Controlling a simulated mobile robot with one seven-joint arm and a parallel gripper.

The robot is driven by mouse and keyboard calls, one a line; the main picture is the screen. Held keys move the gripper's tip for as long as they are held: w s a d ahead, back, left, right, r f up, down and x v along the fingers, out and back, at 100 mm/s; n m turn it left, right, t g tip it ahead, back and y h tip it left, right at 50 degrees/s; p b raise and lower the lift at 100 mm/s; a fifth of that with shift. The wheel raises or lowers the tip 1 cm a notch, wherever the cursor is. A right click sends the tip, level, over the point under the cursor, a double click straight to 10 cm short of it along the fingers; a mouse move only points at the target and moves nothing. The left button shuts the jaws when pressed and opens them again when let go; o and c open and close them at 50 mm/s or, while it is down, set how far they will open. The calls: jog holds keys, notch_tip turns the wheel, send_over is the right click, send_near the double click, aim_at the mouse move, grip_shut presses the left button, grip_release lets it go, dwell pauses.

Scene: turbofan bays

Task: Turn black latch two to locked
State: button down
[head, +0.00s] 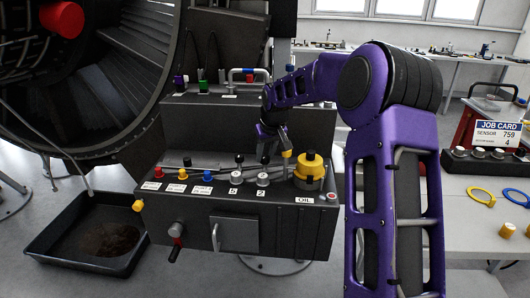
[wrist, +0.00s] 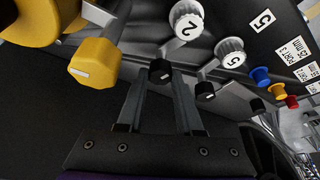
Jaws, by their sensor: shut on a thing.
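Black latch two (wrist: 160,71) is a lever with a black knob, set beside the silver cap and the plate marked 2 (wrist: 187,27). In the wrist view its knob lies between the fingertips of my gripper (wrist: 161,78). My gripper (head: 266,157) is shut on this knob. In the head view the gripper reaches down over the top of the console, and the fingers largely hide the latch. I cannot read a locked mark in either view.
Another black latch (wrist: 205,91) by the 5 plate is close beside. A yellow latch (wrist: 95,64) and the big yellow oil cap (head: 309,170) stand on the other side. Blue, yellow and red caps line the console (head: 290,234). A black drip tray (head: 60,264) is on the floor.

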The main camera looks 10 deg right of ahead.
jog(key=shift+d+n+y, duration=0.1)
jog(key=shift+n+y, duration=0.5)
jog(key=shift+n, duration=1.1)
jog(key=shift+g, duration=0.4)
jog(key=c, duration=0.6)
grip_release()
jog(key=shift+o, duration=0.2)
jog(key=v, duration=1.7)
jog(key=shift+s, duration=0.2)
jog(key=shift+d+r, duration=0.1)
